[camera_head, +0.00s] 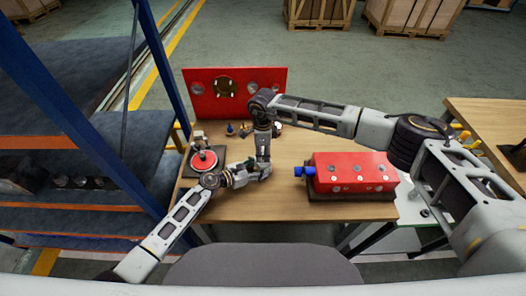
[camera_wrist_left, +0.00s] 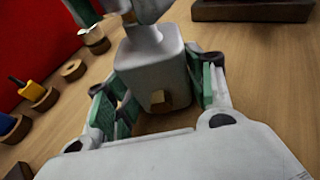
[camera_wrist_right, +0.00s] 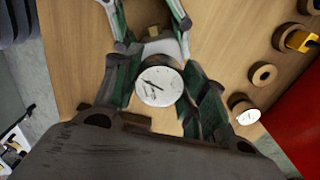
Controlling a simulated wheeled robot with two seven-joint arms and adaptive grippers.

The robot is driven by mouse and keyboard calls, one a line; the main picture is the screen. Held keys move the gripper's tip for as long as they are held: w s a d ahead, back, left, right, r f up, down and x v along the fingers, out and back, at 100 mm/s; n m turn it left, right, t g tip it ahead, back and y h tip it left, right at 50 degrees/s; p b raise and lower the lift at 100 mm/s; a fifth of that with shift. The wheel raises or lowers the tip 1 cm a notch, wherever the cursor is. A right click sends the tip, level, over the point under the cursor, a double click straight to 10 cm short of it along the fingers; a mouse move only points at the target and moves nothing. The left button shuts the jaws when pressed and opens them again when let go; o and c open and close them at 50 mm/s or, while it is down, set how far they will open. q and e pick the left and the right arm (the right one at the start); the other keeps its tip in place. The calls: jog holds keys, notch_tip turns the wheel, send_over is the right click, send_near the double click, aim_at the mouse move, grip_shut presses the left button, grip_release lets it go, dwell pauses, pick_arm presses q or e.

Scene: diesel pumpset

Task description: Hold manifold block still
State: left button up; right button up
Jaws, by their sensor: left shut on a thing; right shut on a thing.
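The manifold block is a grey block (camera_wrist_left: 155,60) with a brass fitting on its near face. In the left wrist view it sits between the green pads of my left gripper (camera_wrist_left: 160,85), which is shut on it. A round white dial gauge (camera_wrist_right: 158,86) is between the fingers of my right gripper (camera_wrist_right: 160,78), which is shut on it. The block also shows just past the gauge in the right wrist view (camera_wrist_right: 165,46). I cannot tell whether the gauge touches the block. In the head view both grippers meet over the table, hiding most of the block.
A red panel (camera_head: 187,105) stands at the table's back. A red box (camera_head: 345,172) with a blue fitting lies right on a dark base. A red round part (camera_head: 203,160) is at the left. Several small fittings in wooden rings (camera_wrist_left: 73,70) stand near the panel. The wooden table's (camera_head: 325,135) middle is partly clear.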

dwell(0.7)
jog(key=m, duration=0.4)
jog(key=shift+m, duration=0.3)
jog(key=m, duration=0.4)
jog(key=shift+m, duration=0.4)
jog(key=m, duration=0.4)
jog(key=shift+m, duration=0.3)
jog(key=m, duration=0.4)
jog(key=shift+m, duration=0.4)
jog(key=m, duration=0.4)
jog(key=shift+m, duration=0.6)
